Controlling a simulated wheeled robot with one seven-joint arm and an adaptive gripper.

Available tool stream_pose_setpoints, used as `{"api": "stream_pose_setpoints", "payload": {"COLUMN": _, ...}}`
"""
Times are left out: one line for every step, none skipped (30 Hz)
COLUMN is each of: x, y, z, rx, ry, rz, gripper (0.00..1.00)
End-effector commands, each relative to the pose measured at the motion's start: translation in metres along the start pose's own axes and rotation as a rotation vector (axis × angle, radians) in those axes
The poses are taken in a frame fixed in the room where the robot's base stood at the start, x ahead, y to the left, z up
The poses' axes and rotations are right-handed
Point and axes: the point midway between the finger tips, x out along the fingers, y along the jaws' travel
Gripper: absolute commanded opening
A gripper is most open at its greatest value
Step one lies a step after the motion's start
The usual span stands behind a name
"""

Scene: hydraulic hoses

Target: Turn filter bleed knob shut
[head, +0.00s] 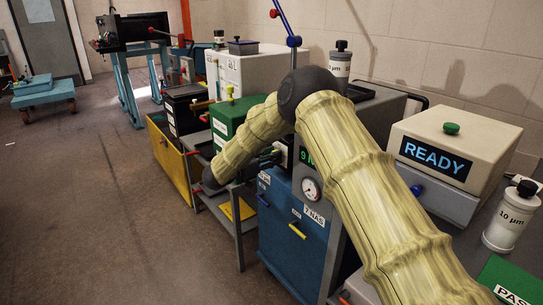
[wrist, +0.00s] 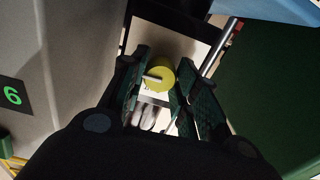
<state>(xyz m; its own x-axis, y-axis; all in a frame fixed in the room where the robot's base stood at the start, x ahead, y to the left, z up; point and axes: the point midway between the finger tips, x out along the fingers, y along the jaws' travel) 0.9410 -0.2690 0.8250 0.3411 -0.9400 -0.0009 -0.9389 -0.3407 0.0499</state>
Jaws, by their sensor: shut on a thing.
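A round yellow knob (wrist: 160,75) with a small pale pin across its face shows between the two fingers of my gripper (wrist: 160,88) in the wrist view. The dark ribbed fingers stand on both sides of it and are closed on it. I take it for the filter bleed knob; no label shows on it. In the head view my gripper (head: 268,158) is small and dark, partly hidden by my arm, between the green box and the machine with the gauge. The knob itself cannot be made out there.
A green box (head: 225,124) stands left of the gripper. The machine with a round gauge (head: 310,188) and a green digit display is to its right, above a blue cabinet (head: 283,235). A metal rod (wrist: 220,46) is close to the fingers.

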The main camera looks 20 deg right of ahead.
Motion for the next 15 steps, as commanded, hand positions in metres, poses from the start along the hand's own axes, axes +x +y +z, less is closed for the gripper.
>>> {"api": "stream_pose_setpoints", "payload": {"x": -0.0004, "y": -0.0002, "z": -0.0032, "rx": -0.017, "ry": 0.000, "rz": -0.001, "gripper": 0.07}}
{"api": "stream_pose_setpoints", "payload": {"x": -0.0004, "y": -0.0003, "z": -0.0038, "rx": -0.030, "ry": 0.001, "rz": -0.001, "gripper": 0.07}}
{"api": "stream_pose_setpoints", "payload": {"x": -0.0004, "y": -0.0003, "z": -0.0048, "rx": -0.050, "ry": 0.001, "rz": -0.002, "gripper": 0.07}}
{"api": "stream_pose_setpoints", "payload": {"x": -0.0005, "y": -0.0004, "z": -0.0055, "rx": -0.069, "ry": 0.001, "rz": -0.002, "gripper": 0.07}}
{"api": "stream_pose_setpoints", "payload": {"x": -0.0006, "y": -0.0004, "z": -0.0062, "rx": -0.089, "ry": 0.002, "rz": -0.002, "gripper": 0.07}}
{"api": "stream_pose_setpoints", "payload": {"x": -0.0008, "y": -0.0005, "z": -0.0066, "rx": -0.119, "ry": 0.002, "rz": -0.002, "gripper": 0.07}}
{"api": "stream_pose_setpoints", "payload": {"x": -0.0009, "y": -0.0004, "z": -0.0067, "rx": -0.144, "ry": 0.002, "rz": -0.002, "gripper": 0.07}}
{"api": "stream_pose_setpoints", "payload": {"x": -0.0010, "y": -0.0003, "z": -0.0067, "rx": -0.168, "ry": 0.001, "rz": -0.002, "gripper": 0.07}}
{"api": "stream_pose_setpoints", "payload": {"x": -0.0009, "y": -0.0002, "z": -0.0067, "rx": -0.203, "ry": 0.001, "rz": -0.001, "gripper": 0.07}}
{"api": "stream_pose_setpoints", "payload": {"x": -0.0007, "y": -0.0002, "z": -0.0070, "rx": -0.230, "ry": 0.001, "rz": -0.001, "gripper": 0.07}}
{"api": "stream_pose_setpoints", "payload": {"x": -0.0005, "y": -0.0002, "z": -0.0073, "rx": -0.259, "ry": 0.002, "rz": 0.000, "gripper": 0.07}}
{"api": "stream_pose_setpoints", "payload": {"x": -0.0004, "y": -0.0004, "z": -0.0075, "rx": -0.296, "ry": 0.002, "rz": -0.001, "gripper": 0.07}}
{"api": "stream_pose_setpoints", "payload": {"x": -0.0006, "y": -0.0006, "z": -0.0073, "rx": -0.325, "ry": 0.002, "rz": -0.001, "gripper": 0.07}}
{"api": "stream_pose_setpoints", "payload": {"x": -0.0008, "y": -0.0008, "z": -0.0069, "rx": -0.353, "ry": 0.002, "rz": -0.002, "gripper": 0.07}}
{"api": "stream_pose_setpoints", "payload": {"x": -0.0011, "y": -0.0010, "z": -0.0065, "rx": -0.391, "ry": 0.002, "rz": -0.002, "gripper": 0.07}}
